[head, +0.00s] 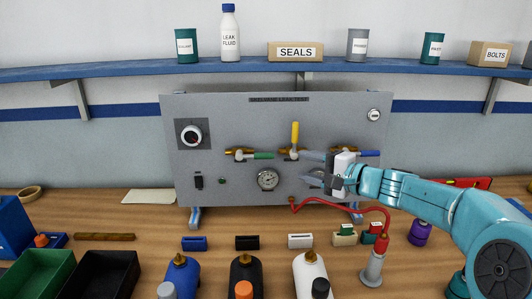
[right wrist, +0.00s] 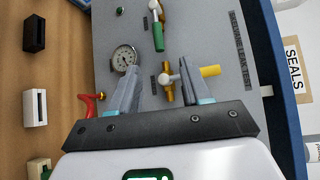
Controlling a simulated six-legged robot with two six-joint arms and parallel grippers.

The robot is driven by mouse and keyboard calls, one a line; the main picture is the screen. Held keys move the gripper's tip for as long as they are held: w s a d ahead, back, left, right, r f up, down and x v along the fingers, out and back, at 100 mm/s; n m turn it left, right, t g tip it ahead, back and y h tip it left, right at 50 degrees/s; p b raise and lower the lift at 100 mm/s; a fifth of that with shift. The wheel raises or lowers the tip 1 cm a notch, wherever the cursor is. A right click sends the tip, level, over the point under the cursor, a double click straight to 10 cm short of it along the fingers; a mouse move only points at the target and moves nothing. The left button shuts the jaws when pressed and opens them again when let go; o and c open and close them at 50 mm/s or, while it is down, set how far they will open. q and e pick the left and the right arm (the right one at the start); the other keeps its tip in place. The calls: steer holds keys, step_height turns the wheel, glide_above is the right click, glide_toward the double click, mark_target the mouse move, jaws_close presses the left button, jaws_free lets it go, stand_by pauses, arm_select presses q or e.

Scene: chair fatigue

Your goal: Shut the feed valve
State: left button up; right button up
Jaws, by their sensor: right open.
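A grey leak test panel (head: 230,110) stands upright on the bench with three lever valves. The left valve has a green handle (head: 263,155) lying level. The middle valve has a yellow handle (head: 295,134) pointing straight up. The right valve's blue handle (head: 369,153) lies level, its body partly hidden by my gripper. I cannot read which is the feed valve. My right gripper (head: 307,168) is open and empty in front of the panel, just right of the middle valve. In the right wrist view, the yellow handle (right wrist: 210,71) and its brass body show between and beyond the fingers.
A pressure gauge (head: 268,180) and a black switch (head: 198,181) are low on the panel. A red hose (head: 340,203) runs from the panel to a grey fitting (head: 373,267) below my right arm. Several bottles stand along the front. A shelf (head: 130,71) crosses above.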

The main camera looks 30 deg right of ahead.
mark_target(269, 157)
steer(key=p+x, duration=0.4)
steer(key=x, duration=1)
steer(key=shift+f, duration=0.2)
steer(key=shift+w, duration=0.25)
steer(key=shift+s, duration=0.1)
steer(key=shift+f, duration=0.1)
jaws_close()
